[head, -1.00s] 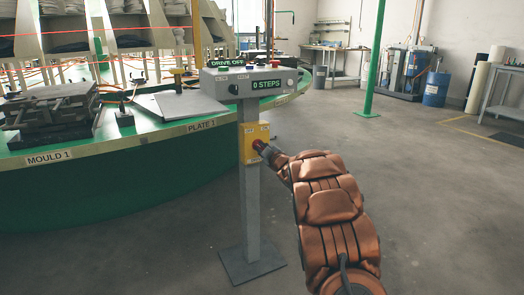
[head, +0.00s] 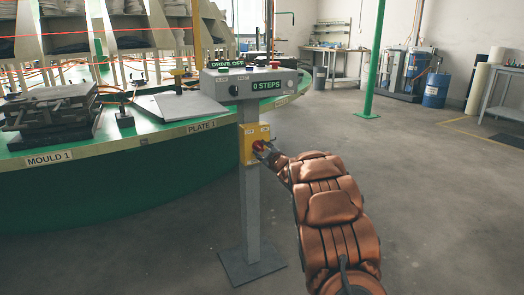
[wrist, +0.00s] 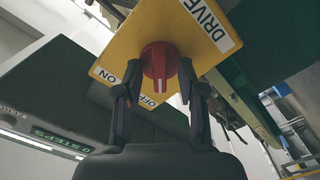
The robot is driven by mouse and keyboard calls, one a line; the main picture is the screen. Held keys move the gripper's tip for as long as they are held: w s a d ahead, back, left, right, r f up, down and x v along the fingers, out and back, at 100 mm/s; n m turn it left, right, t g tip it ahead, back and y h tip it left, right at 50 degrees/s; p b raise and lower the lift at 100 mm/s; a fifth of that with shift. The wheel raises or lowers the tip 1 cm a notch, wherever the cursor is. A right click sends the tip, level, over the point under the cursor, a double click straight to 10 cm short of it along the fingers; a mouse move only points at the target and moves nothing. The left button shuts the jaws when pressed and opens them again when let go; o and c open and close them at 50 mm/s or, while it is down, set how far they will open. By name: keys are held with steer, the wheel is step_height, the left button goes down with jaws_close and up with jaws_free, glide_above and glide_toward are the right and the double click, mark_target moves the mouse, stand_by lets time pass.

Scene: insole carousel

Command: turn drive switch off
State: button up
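The drive switch is a red rotary knob (head: 258,146) on a yellow box (head: 249,153) on the grey post. In the wrist view the knob (wrist: 160,60) has a white pointer line aimed at the OFF label, with ON to the left. The display (head: 227,64) above the console reads DRIVE OFF. My gripper (head: 266,151) is right at the knob. In the wrist view its two fingers (wrist: 159,85) are spread, one on each side of the knob's lower part, with gaps visible, so it looks open and not clamped.
The grey console (head: 250,83) on the post shows 0 STEPS. The green-sided carousel (head: 110,180) with Mould 1 (head: 50,115) and Plate 1 stands left and behind. A green pole (head: 374,60) stands at the back right. The floor to the right is open.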

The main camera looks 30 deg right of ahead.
steer(key=s+a, duration=0.1)
steer(key=s, duration=1.1)
stand_by(0.5)
steer(key=s+a+r+m+g+h+p, duration=0.2)
steer(key=s+r+m+g+p, duration=0.15)
steer(key=r+p, duration=0.3)
steer(key=s+a+r+m+g+h+p, duration=0.2)
steer(key=s+a+r+g+p, duration=0.15)
steer(key=r+p, duration=0.35)
steer(key=s+a+r+m+g+y+p, duration=0.1)
steer(key=s+a+r+g+p, duration=0.3)
steer(key=s+a+p, duration=0.4)
steer(key=s+a+r+g+y+p, duration=0.2)
steer(key=s+a+p, duration=0.7)
steer(key=s, duration=1)
steer(key=s+a+r+m+g+y+p, duration=0.1)
steer(key=s+a+r+g+y+p, duration=0.1)
steer(key=s+a+r+g+p, duration=0.4)
steer(key=s+a+r+p, duration=0.3)
steer(key=s+a+r, duration=0.1)
steer(key=s, duration=0.3)
steer(key=shift+s+m+g+y, duration=0.3)
steer(key=shift+s+m+g, duration=0.05)
steer(key=shift+g, duration=0.05)
